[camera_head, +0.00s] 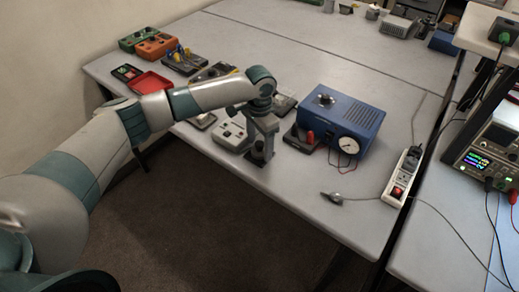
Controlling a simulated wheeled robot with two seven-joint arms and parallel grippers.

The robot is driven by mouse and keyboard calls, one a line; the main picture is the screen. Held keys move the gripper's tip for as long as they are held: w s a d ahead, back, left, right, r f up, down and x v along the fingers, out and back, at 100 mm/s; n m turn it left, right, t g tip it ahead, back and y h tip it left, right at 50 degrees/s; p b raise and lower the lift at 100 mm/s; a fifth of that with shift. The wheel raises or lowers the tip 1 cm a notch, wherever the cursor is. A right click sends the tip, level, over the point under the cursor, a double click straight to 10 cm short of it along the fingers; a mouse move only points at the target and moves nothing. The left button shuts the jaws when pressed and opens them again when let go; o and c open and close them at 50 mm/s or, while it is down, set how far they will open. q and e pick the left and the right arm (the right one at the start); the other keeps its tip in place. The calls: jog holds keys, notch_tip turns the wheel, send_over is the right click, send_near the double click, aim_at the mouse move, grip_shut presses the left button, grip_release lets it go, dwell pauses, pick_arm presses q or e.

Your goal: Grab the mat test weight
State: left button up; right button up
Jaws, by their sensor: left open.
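My left gripper (259,147) points down near the front edge of the grey table (320,205). It is open, low over a small dark mat (253,161). A small grey piece, which looks like the test weight, shows at the fingertips on this mat. The fingers largely hide it, and I cannot tell whether they touch it. My right gripper is not in view.
A white button box (230,136) stands close left of the gripper. A blue box with a dial (341,122) and a dark stand with red parts (301,140) are to the right. A power strip (402,177) lies farther right. The front middle is mostly clear.

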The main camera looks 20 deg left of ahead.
aim_at(260, 142)
pick_arm(q)
jog(key=shift+c, duration=0.6)
jog(key=c, duration=1.3)
jog(key=shift+c, duration=0.2)
jog(key=shift+r, duration=0.15)
jog(key=shift+w+r+b, duration=0.1)
jog(key=shift+r+b, duration=0.4)
jog(key=shift+r, duration=0.1)
notch_tip(260, 142, up, 2)
jog(key=shift+r+b, duration=0.15)
jog(key=shift+b, duration=0.55)
jog(key=w+d+r+b, duration=0.4)
jog(key=d+r, duration=0.3)
jog(key=d, duration=0.4)
jog(key=shift+r, duration=0.15)
